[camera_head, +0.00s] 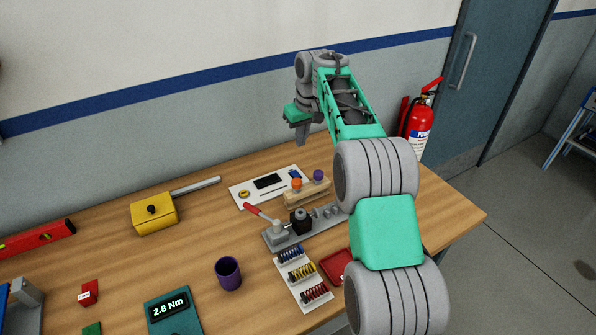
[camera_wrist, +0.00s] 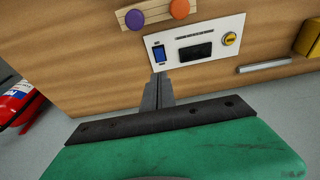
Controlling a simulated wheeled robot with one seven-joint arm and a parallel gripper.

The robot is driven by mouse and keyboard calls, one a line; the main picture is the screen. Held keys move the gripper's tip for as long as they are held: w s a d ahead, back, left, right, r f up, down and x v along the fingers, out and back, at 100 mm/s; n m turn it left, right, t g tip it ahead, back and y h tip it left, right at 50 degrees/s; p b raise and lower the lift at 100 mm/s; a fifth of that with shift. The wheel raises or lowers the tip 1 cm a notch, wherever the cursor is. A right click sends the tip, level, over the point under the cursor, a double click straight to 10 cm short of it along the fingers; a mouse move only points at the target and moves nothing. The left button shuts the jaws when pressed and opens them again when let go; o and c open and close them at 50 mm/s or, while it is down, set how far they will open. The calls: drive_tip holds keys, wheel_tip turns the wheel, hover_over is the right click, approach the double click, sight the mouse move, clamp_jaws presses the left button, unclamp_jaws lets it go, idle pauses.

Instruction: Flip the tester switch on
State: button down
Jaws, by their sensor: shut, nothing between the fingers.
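The tester is a white panel (camera_head: 250,190) lying on the back of the wooden table; the wrist view shows the panel (camera_wrist: 220,35) too. My gripper (camera_head: 301,138) is shut and empty, above the table's back edge. In the wrist view its fingertips (camera_wrist: 158,78) appear just below the switch, apart from it.
A wooden block (camera_head: 306,193) with orange and purple knobs stands close in front of the panel. A grey fixture with a red-handled lever (camera_head: 262,215) is nearer. A yellow box (camera_head: 154,214) with a metal rod lies left. A fire extinguisher (camera_head: 416,122) stands beyond the table.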

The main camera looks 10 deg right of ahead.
sight(297, 175)
drive_tip(key=p+x, duration=0.1)
drive_tip(key=x, duration=0.3)
drive_tip(key=p+x, duration=0.1)
drive_tip(key=x, duration=0.4)
drive_tip(key=s+p+x, duration=0.1)
drive_tip(key=x, duration=0.3)
drive_tip(key=shift+d+f, duration=0.15)
drive_tip(key=shift+f, duration=0.3)
